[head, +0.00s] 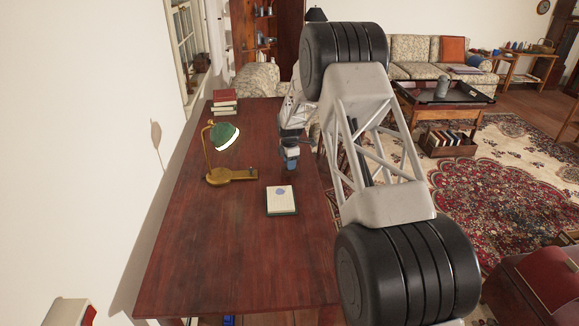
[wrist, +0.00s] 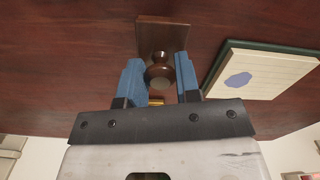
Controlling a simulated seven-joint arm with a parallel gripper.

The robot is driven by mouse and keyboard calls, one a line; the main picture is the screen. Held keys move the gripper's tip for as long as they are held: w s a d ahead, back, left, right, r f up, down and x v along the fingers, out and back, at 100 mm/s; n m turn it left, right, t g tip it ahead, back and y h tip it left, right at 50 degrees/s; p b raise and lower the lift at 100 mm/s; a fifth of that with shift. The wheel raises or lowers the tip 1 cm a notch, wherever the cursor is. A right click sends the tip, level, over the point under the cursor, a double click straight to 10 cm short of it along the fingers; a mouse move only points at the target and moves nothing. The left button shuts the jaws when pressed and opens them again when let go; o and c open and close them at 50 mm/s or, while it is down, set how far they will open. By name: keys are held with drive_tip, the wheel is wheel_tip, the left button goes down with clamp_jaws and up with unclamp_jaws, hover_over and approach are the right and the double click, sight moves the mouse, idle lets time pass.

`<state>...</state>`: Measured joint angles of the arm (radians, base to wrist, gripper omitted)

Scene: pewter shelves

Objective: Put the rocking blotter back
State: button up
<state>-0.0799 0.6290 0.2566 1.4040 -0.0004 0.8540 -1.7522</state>
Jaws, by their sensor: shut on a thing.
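The rocking blotter (wrist: 163,33) is dark brown wood with a round turned knob. In the wrist view my gripper (wrist: 159,64) is shut on it, with the blue fingers on either side of the knob. In the head view my gripper (head: 290,160) points down over the right part of the desk, and the blotter is mostly hidden there. I cannot tell whether its base touches the desk. A brass lamp (head: 217,177) with a green shade and a flat brass base stands to the left of my gripper.
The reddish desk (head: 220,255) is bare toward the front. A notepad (head: 281,200) with a blue blot lies close by my gripper; in the wrist view it is to the right (wrist: 285,75). Stacked books (head: 224,101) stand at the far left, by the wall.

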drive_tip(key=shift+f, duration=0.75)
drive_tip(key=shift+f, duration=0.1)
drive_tip(key=o, duration=0.8)
drive_tip(key=shift+o, duration=0.2)
wheel_tip(320, 180, up, 12)
idle(0.6)
